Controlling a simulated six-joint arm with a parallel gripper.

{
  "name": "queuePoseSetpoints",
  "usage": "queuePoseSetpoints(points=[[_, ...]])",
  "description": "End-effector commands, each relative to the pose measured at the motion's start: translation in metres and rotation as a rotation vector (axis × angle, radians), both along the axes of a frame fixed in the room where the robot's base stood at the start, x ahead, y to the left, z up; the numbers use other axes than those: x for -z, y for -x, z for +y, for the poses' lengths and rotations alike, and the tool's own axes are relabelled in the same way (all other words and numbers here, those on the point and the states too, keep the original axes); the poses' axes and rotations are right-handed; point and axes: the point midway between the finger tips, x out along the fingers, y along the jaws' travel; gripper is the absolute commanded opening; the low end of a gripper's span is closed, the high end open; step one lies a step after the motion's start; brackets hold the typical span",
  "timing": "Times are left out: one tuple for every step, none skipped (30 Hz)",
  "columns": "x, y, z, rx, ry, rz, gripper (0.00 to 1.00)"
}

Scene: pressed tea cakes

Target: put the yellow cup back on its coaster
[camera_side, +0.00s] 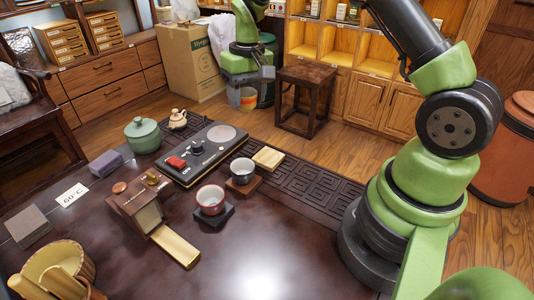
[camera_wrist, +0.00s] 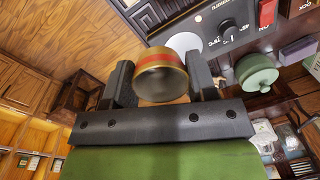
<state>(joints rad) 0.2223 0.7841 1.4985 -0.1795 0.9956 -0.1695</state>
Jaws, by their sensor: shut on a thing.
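My gripper (camera_side: 247,88) is raised in the air beyond the far edge of the table, shut on the yellow cup (camera_side: 248,100). In the wrist view the yellow cup (camera_wrist: 160,72) has a red band and sits between the two dark fingers (camera_wrist: 160,85). A pale yellow square coaster (camera_side: 268,158) lies bare at the far side of the table. A grey cup (camera_side: 242,170) stands on a brown coaster (camera_side: 245,187), and a red cup (camera_side: 210,199) stands on a black coaster (camera_side: 214,217).
A black tea stove panel (camera_side: 203,153) with a red block (camera_side: 176,162) lies left of the coasters. A green lidded pot (camera_side: 142,135) and a small teapot (camera_side: 178,119) stand near it.

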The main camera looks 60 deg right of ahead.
Motion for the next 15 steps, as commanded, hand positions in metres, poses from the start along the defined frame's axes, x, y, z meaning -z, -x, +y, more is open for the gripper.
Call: queuePoseSetpoints(points=[[0.000, 0.012, 0.000, 0.004, -0.001, 0.001, 0.26], [0.001, 0.018, 0.000, 0.005, 0.000, 0.001, 0.26], [0.001, 0.026, 0.000, 0.008, -0.001, 0.001, 0.26], [0.002, 0.031, 0.001, 0.009, -0.001, -0.001, 0.26], [0.002, 0.037, 0.001, 0.010, -0.001, -0.001, 0.26], [0.002, 0.043, 0.001, 0.013, 0.000, -0.001, 0.26], [0.003, 0.047, 0.002, 0.014, -0.001, 0.000, 0.26], [0.003, 0.050, 0.002, 0.015, 0.001, -0.002, 0.26], [0.004, 0.054, 0.002, 0.016, 0.001, -0.002, 0.26], [0.004, 0.057, 0.002, 0.017, 0.001, -0.003, 0.26], [0.005, 0.059, 0.002, 0.018, 0.001, -0.002, 0.26], [0.007, 0.061, 0.003, 0.018, 0.001, -0.002, 0.26], [0.010, 0.062, 0.003, 0.018, 0.000, 0.000, 0.26], [0.015, 0.063, 0.003, 0.018, 0.001, 0.001, 0.26], [0.022, 0.063, 0.003, 0.019, -0.001, 0.003, 0.26]])
